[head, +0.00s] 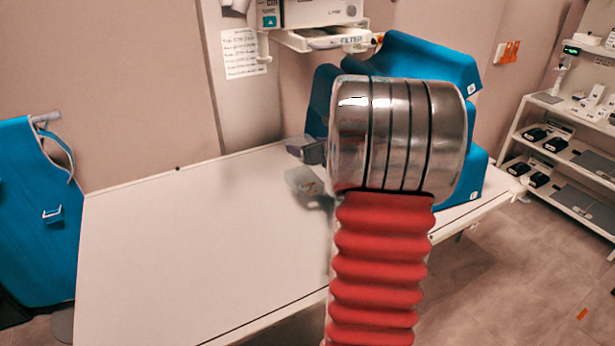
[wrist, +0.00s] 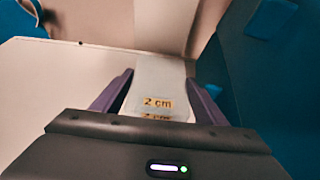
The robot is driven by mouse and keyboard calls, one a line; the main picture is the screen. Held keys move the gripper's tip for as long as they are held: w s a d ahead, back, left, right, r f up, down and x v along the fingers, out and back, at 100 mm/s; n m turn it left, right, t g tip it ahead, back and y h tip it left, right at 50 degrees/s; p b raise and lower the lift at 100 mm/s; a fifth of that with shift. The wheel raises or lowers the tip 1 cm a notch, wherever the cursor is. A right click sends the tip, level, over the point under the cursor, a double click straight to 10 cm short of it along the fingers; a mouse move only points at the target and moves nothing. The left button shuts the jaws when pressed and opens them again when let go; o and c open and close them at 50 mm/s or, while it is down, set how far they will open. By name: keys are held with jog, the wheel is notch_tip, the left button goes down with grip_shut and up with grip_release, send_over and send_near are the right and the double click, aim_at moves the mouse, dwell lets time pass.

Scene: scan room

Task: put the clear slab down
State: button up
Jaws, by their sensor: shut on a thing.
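The clear slab (wrist: 160,88) is pale and see-through, with yellow "2 cm" labels near its close end. In the wrist view it stands between the two purple fingers of my gripper (wrist: 158,82), which is shut on it. In the head view a see-through piece of the slab (head: 302,183) shows left of my arm, over the right part of the white table (head: 170,245). My arm hides part of the gripper there. I cannot tell whether the slab touches the table.
The left and middle of the table top are bare. Blue padded pieces (head: 462,68) stand behind my arm at the table's right end. A blue apron (head: 38,215) hangs at the left. A shelf rack (head: 570,150) with dark devices stands at the right.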

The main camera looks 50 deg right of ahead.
send_over(307, 181)
jog(key=shift+w+d+f, duration=0.1)
jog(key=shift+f, duration=1.45)
jog(key=shift+w+d+f, duration=0.1)
jog(key=shift+f, duration=1.45)
jog(key=shift+f, duration=1.85)
jog(key=shift+f, duration=0.1)
jog(key=o, duration=1.2)
jog(key=shift+o, duration=0.2)
jog(key=shift+s, duration=0.15)
